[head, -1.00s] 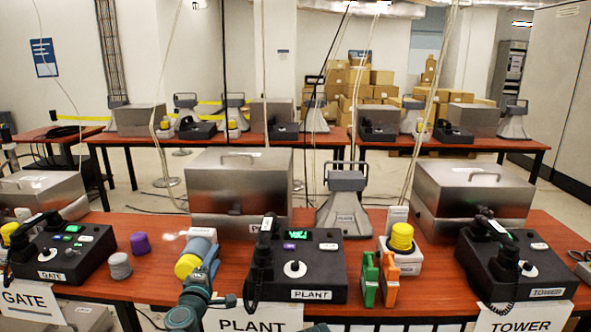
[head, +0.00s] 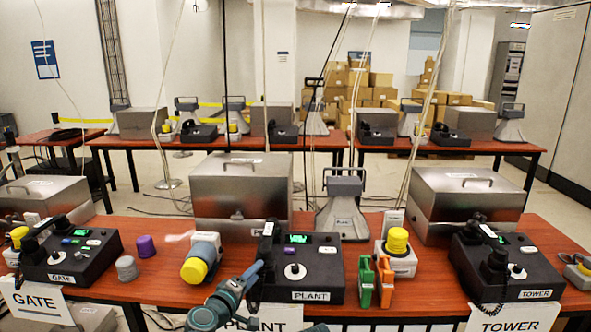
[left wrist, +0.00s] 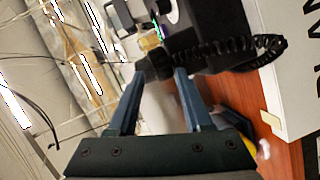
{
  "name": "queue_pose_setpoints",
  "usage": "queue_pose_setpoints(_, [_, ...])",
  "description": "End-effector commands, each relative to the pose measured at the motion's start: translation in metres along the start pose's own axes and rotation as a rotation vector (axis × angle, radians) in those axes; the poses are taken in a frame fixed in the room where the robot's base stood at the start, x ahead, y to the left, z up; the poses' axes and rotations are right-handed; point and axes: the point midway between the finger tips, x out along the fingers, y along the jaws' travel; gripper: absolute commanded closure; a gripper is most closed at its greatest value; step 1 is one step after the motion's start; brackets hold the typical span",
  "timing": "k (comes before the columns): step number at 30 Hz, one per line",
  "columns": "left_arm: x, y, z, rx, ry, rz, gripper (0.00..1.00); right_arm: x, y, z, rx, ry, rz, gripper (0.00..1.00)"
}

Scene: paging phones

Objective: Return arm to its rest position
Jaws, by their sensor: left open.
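My left gripper (head: 257,268) is in the head view, at the front left edge of the black PLANT phone base (head: 325,270). In the left wrist view its two fingers (left wrist: 160,73) are spread apart, with a black phone and coiled cord (left wrist: 262,48) beyond the tips. I see nothing clearly held between them. The PLANT handset (head: 266,241) stands at the left side of its base, partly hidden by the gripper.
A grey cylinder with a yellow cap (head: 200,262) lies left of my gripper. The GATE phone (head: 72,252) and the TOWER phone (head: 507,262) stand at either side. Green and orange clips (head: 376,281) stand right of PLANT. Steel boxes (head: 240,190) line the table's back.

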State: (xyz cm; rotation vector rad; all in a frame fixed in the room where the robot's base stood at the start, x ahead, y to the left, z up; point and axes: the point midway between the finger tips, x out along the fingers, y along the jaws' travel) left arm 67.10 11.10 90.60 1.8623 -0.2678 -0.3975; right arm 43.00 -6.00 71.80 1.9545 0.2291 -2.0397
Motion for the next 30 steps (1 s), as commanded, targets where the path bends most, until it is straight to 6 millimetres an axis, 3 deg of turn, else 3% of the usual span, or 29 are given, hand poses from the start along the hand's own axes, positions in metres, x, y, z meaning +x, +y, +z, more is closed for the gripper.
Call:
queue_pose_setpoints(1, [0.000,0.012,0.016,0.046,-0.059,-0.017,0.50,-0.014,0.001,0.001,0.000,0.000,0.000,0.50])
queue_pose_setpoints(7, [-0.014,0.022,0.104,0.317,-0.401,-0.159,0.50,-0.057,0.005,0.003,0.000,0.000,0.000,0.50])
queue_pose_setpoints(10, [-0.043,0.015,0.148,0.503,-0.631,-0.298,0.50,-0.087,0.008,0.005,0.000,0.000,0.000,0.50])
queue_pose_setpoints(13, [-0.081,0.002,0.172,0.676,-0.836,-0.468,0.50,-0.112,0.011,0.007,0.001,0.000,0.000,0.50])
queue_pose_setpoints(16, [-0.122,-0.007,0.176,0.817,-0.994,-0.647,0.50,-0.134,0.013,0.008,0.001,0.000,0.000,0.50])
queue_pose_setpoints(21, [-0.173,-0.010,0.161,0.971,-1.144,-0.902,0.50,-0.156,0.015,0.009,0.001,0.000,0.000,0.50])
queue_pose_setpoints(25, [-0.193,-0.009,0.151,1.023,-1.187,-1.011,0.50,-0.163,0.016,0.010,0.001,0.000,0.000,0.50])
queue_pose_setpoints(30, [-0.199,-0.010,0.148,1.037,-1.198,-1.049,0.50,-0.163,0.015,0.010,0.001,0.000,0.000,0.50])
